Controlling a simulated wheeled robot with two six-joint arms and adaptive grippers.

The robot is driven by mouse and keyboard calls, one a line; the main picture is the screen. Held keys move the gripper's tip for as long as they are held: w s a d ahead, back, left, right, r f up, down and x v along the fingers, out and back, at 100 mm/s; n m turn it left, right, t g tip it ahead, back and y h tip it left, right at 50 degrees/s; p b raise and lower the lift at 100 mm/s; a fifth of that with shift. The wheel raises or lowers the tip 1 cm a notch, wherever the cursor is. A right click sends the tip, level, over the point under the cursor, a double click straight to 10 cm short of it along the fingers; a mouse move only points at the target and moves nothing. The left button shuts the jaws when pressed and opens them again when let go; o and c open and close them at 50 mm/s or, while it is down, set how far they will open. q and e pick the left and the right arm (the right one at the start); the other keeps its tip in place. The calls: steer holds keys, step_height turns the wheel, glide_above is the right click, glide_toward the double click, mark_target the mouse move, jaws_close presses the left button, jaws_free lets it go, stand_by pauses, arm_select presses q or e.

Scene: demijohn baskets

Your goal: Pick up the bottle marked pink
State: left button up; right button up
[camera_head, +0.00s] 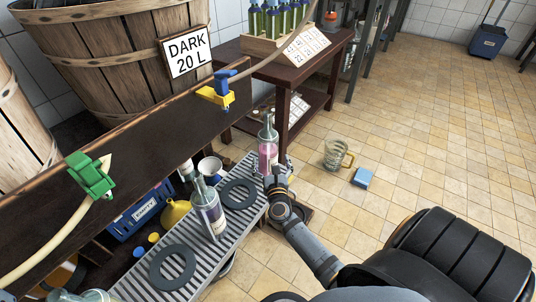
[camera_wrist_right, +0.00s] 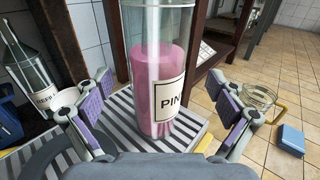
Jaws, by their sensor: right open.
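The bottle marked pink (camera_head: 267,150) is clear glass with pink liquid and stands upright at the far end of a ribbed metal tray (camera_head: 239,222). In the right wrist view the bottle (camera_wrist_right: 157,85) is large and its label reads "PIN", the rest turned out of sight. My right gripper (camera_head: 272,172) is at the near side of the bottle. In the wrist view my right gripper (camera_wrist_right: 165,112) is open, one finger on each side of the bottle, with gaps between. My left gripper is not in view.
Another labelled bottle (camera_head: 208,208) and dark rings (camera_head: 238,193) are on the tray. A glass mug (camera_head: 333,154) and a blue block (camera_head: 362,177) are on the tiled floor to the right. A dark wooden table (camera_head: 290,75) stands behind.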

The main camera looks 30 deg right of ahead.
steer(key=x, duration=0.1)
steer(key=b+x, duration=0.1)
steer(key=x, duration=0.3)
steer(key=shift+w+a+r, duration=0.2)
steer(key=shift+r, duration=0.1)
steer(key=c, duration=1.9)
steer(key=shift+r, duration=0.2)
steer(key=shift+c, duration=0.2)
